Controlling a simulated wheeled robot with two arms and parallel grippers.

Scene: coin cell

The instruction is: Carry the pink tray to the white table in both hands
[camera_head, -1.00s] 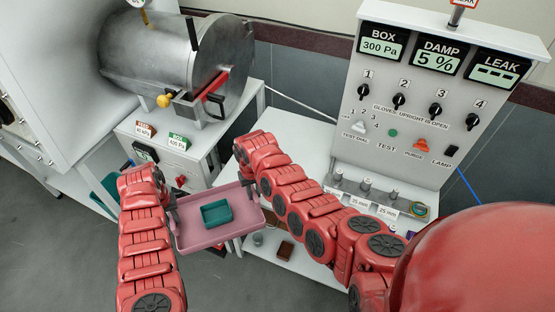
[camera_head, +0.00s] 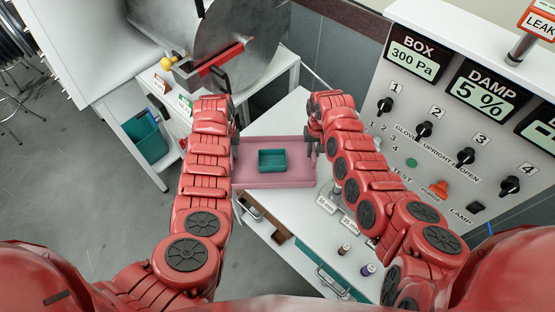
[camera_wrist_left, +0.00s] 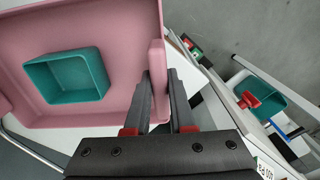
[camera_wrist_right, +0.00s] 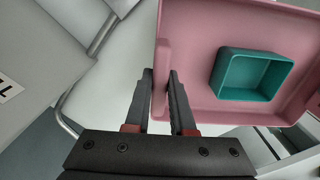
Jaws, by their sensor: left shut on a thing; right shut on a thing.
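The pink tray (camera_head: 262,182) is held level between my two arms, over the near left part of the white table (camera_head: 290,113). A small open teal box (camera_head: 272,160) sits in the tray. My left gripper (camera_wrist_left: 158,88) is shut on the tray's rim at one end, one finger on each side of the wall. My right gripper (camera_wrist_right: 162,88) is shut on the rim at the opposite end in the same way. In the head view the wrists hide much of both grippers. I cannot tell how high the tray is above the table.
A control panel (camera_head: 450,130) with knobs stands at the right. A metal cylinder chamber (camera_head: 240,45) is on a white stand at the back. Small bottles (camera_head: 343,249) and size labels are on the table's right part. A teal bin (camera_head: 145,137) is at the left.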

